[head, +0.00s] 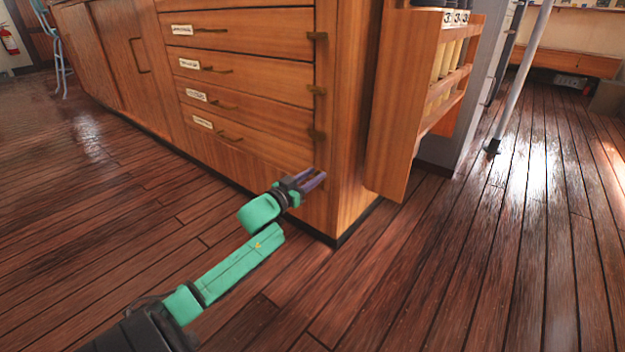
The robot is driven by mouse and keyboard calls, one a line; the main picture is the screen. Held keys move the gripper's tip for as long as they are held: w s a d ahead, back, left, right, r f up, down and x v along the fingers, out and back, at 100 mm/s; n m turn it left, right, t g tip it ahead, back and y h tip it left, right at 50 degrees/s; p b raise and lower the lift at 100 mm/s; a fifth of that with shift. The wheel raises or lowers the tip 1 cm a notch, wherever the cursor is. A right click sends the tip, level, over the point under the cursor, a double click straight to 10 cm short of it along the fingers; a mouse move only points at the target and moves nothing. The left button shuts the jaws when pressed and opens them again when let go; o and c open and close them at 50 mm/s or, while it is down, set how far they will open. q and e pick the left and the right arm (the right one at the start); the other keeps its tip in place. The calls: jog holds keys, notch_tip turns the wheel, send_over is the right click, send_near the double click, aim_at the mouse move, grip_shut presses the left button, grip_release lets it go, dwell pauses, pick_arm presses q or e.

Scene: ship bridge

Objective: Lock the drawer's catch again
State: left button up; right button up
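A wooden cabinet (345,110) holds a stack of drawers (260,75) with white labels and dark handles. All the drawers look flush with the front. Small brass catches (317,36) sit along the right edge post, with others lower down the post (316,90) (316,134). How each catch is turned is too small to tell. My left gripper (316,177) is at the cabinet's lower right corner, below the lowest clear catch. Its purple fingers look apart with nothing between them, and they hide part of the post. My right gripper is out of view.
A wooden rack (395,110) with rolled tubes (445,60) stands out from the cabinet's right side. A grey pole (520,75) meets the floor further right. The plank floor (120,220) is clear in front of the cabinet.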

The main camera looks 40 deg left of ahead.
pick_arm(q)
grip_shut()
